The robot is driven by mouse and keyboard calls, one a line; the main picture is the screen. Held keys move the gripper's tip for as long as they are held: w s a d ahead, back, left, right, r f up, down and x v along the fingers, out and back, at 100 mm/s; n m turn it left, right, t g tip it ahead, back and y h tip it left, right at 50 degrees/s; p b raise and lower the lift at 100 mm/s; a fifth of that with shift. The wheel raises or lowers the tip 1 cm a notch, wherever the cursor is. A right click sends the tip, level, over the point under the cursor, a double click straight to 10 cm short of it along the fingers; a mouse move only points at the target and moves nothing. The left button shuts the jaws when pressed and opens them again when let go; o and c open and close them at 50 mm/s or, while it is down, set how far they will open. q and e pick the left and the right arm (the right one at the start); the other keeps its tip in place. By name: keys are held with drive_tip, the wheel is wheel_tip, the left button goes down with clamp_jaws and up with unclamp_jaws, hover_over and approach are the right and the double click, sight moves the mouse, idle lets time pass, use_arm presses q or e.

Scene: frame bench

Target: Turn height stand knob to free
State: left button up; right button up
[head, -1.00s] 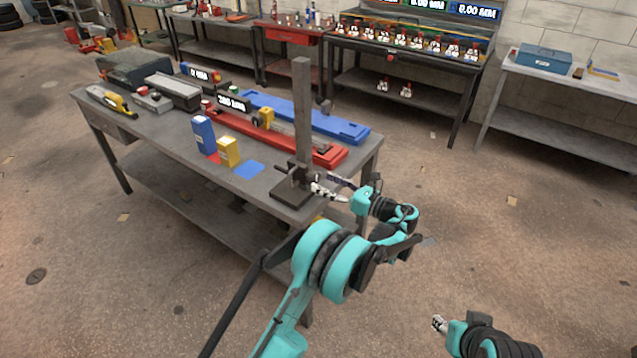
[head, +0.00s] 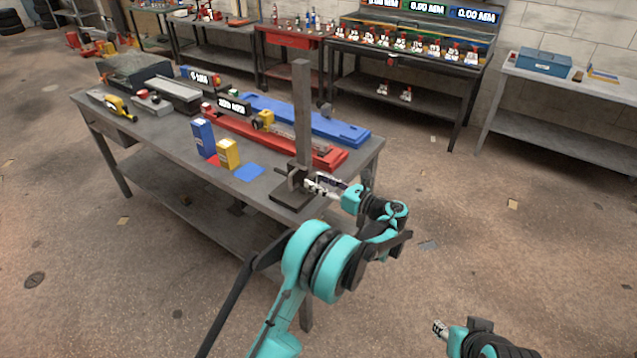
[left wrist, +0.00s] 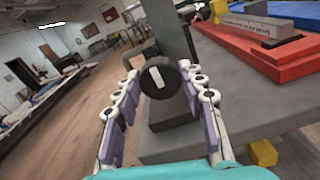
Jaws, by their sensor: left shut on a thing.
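The height stand is a dark upright post (head: 302,110) on a flat base (head: 287,201) at the near right corner of the bench. In the left wrist view, its round black knob (left wrist: 158,79) faces me, with a white bar mark tilted slightly off vertical, top to the left. My left gripper (head: 308,182) is at the stand, its two fingers on either side of the knob and shut on it. The fingers also show in the left wrist view (left wrist: 162,88). My right gripper (head: 438,328) is low at the right, away from the bench; its jaws are too small to read.
Beside the stand on the bench (head: 180,142) are a yellow box (head: 228,154), a blue box (head: 203,137) and a flat blue patch (head: 249,172). A red rail (head: 330,158) and a blue rail (head: 347,129) lie behind the stand.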

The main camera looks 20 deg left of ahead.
use_arm(q)
drive_tip(key=shift+n, duration=0.3)
drive_tip(key=n, duration=0.3)
drive_tip(key=shift+n, duration=0.4)
drive_tip(key=n, duration=0.4)
drive_tip(key=shift+s+n, duration=0.1)
drive_tip(key=shift+n, duration=0.2)
drive_tip(key=n, duration=0.8)
drive_tip(key=shift+f+n, duration=0.1)
drive_tip(key=shift+n, duration=0.5)
drive_tip(key=o, duration=1.2)
drive_tip(key=shift+c, duration=0.2)
